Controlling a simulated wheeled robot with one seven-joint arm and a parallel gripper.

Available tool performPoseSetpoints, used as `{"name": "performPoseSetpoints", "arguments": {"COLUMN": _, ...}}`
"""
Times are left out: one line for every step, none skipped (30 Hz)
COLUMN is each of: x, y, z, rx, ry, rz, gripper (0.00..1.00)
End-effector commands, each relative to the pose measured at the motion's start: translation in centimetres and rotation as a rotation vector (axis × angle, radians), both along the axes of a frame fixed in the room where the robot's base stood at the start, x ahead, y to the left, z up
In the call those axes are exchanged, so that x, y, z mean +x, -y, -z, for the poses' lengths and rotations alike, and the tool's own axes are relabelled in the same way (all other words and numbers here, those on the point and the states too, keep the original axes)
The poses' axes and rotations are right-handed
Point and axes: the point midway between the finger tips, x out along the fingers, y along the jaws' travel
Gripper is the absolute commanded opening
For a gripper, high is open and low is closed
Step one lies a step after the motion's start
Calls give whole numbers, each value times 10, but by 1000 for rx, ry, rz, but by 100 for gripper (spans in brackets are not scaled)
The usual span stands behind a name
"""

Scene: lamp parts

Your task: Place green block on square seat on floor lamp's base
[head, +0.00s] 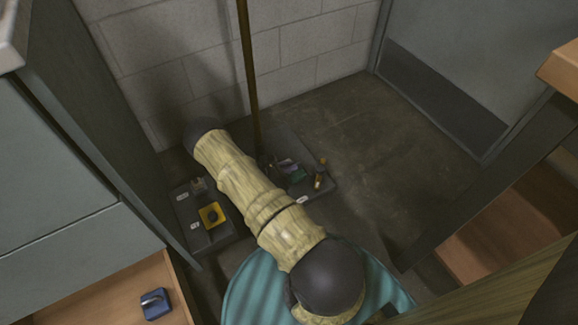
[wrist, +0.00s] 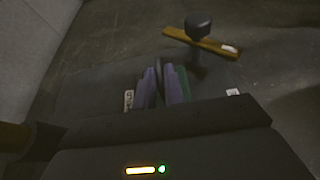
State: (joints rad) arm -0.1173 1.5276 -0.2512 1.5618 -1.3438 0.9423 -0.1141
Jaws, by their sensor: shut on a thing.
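The green block (head: 297,174) shows as a small dark green patch at the end of my arm, low over the floor lamp's base (head: 322,184). In the wrist view, a narrow green strip of the block (wrist: 183,83) shows beside the bluish-purple finger pieces. My gripper (wrist: 162,86) is shut on the block, which is mostly hidden by the fingers. The base is a dark flat plate with the thin brown lamp pole (head: 250,80) rising at its left. Whether the block touches the square seat cannot be told; the seat is not clear.
A dark plate with a yellow square piece (head: 213,215) lies left of my arm. A brown bar with a black knob (wrist: 205,40) lies beyond my gripper. A blue object (head: 155,303) sits in the wooden tray at lower left. Open floor (head: 365,150) lies right.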

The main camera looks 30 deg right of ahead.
Motion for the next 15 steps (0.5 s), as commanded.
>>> {"name": "performPoseSetpoints", "arguments": {"x": 1, "y": 1, "z": -3, "rx": -6, "ry": 2, "rz": 0, "gripper": 0}}
{"name": "performPoseSetpoints", "arguments": {"x": 1, "y": 1, "z": -3, "rx": -6, "ry": 2, "rz": 0, "gripper": 0}}
{"name": "performPoseSetpoints", "arguments": {"x": 1, "y": 1, "z": -3, "rx": -6, "ry": 2, "rz": 0, "gripper": 0}}
{"name": "performPoseSetpoints", "arguments": {"x": 1, "y": 1, "z": -2, "rx": -6, "ry": 2, "rz": 0, "gripper": 0}}
{"name": "performPoseSetpoints", "arguments": {"x": 1, "y": 1, "z": -2, "rx": -6, "ry": 2, "rz": 0, "gripper": 0}}
{"name": "performPoseSetpoints", "arguments": {"x": 1, "y": 1, "z": 0, "rx": -6, "ry": 2, "rz": 0, "gripper": 0}}
{"name": "performPoseSetpoints", "arguments": {"x": 1, "y": 1, "z": 0, "rx": -6, "ry": 2, "rz": 0, "gripper": 0}}
{"name": "performPoseSetpoints", "arguments": {"x": 0, "y": 0, "z": 2, "rx": 0, "ry": 0, "rz": 0, "gripper": 15}}
{"name": "performPoseSetpoints", "arguments": {"x": 0, "y": 0, "z": 2, "rx": 0, "ry": 0, "rz": 0, "gripper": 22}}
{"name": "performPoseSetpoints", "arguments": {"x": 0, "y": 0, "z": 2, "rx": 0, "ry": 0, "rz": 0, "gripper": 28}}
{"name": "performPoseSetpoints", "arguments": {"x": 0, "y": 0, "z": 2, "rx": 0, "ry": 0, "rz": 0, "gripper": 32}}
{"name": "performPoseSetpoints", "arguments": {"x": 0, "y": 0, "z": 2, "rx": 0, "ry": 0, "rz": 0, "gripper": 32}}
{"name": "performPoseSetpoints", "arguments": {"x": 0, "y": 0, "z": 2, "rx": 0, "ry": 0, "rz": 0, "gripper": 32}}
{"name": "performPoseSetpoints", "arguments": {"x": 0, "y": 0, "z": 2, "rx": 0, "ry": 0, "rz": 0, "gripper": 32}}
{"name": "performPoseSetpoints", "arguments": {"x": 0, "y": 0, "z": 2, "rx": 0, "ry": 0, "rz": 0, "gripper": 32}}
